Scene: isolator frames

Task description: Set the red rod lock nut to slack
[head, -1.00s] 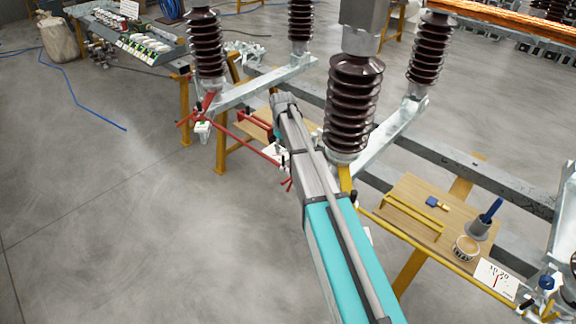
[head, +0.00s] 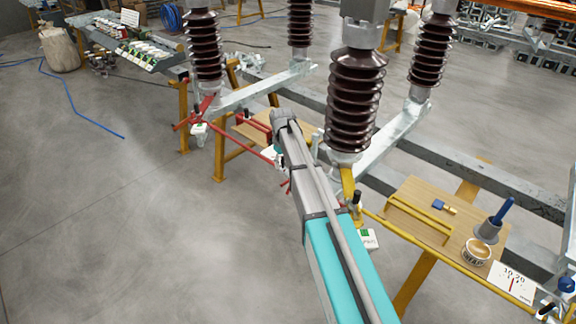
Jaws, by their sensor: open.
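The red rod (head: 247,147) runs from the red fittings under the left insulator toward the end of my arm. Its lock nut cannot be made out; that end of the rod is partly covered by my arm. My gripper (head: 280,162) is small and mostly hidden beside the forearm, close to the rod's near end. It is open, and I see nothing held in it. Whether it touches the rod cannot be told. Small red parts show just below it.
Brown insulators (head: 355,105) rise from the grey steel frame close to my arm. A yellow rod (head: 430,255) runs along a wooden shelf (head: 415,190) with a cup (head: 477,250) and a blue-handled tool (head: 500,212). Open floor (head: 130,220) lies at left.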

